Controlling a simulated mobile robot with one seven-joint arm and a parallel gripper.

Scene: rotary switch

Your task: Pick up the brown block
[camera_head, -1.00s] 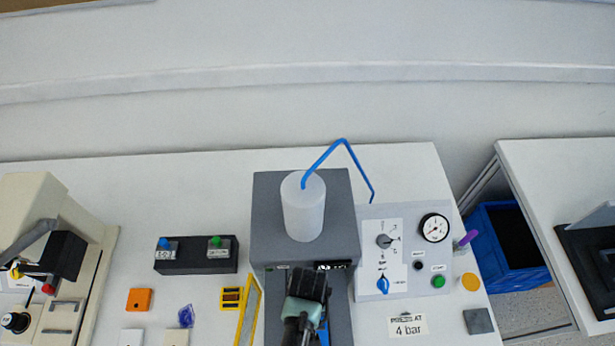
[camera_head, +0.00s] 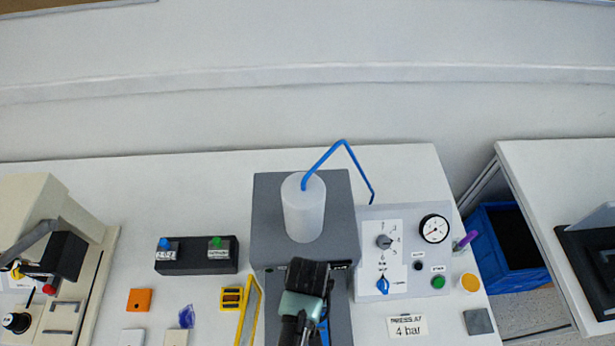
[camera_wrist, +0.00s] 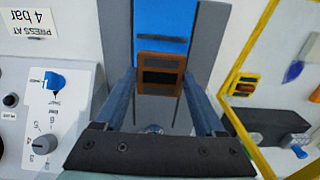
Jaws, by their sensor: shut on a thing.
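The brown block (camera_wrist: 160,75) has a dark recessed face. It shows in the wrist view between the two blue-grey fingers of my gripper (camera_wrist: 160,82), which is shut on it. Behind it in that view are a blue surface and the grey press body. In the head view my gripper's dark wrist part (camera_head: 308,276) is over the front of the grey press (camera_head: 268,235), below the white cylinder. The block and the fingertips are hidden there.
A control panel (camera_head: 405,215) with a gauge, knobs and a green button stands right of the press. A yellow frame (camera_head: 248,312) is close on the left. A black button box (camera_head: 196,262) and small coloured pieces lie further left. A bent blue tube (camera_head: 343,141) rises above the cylinder.

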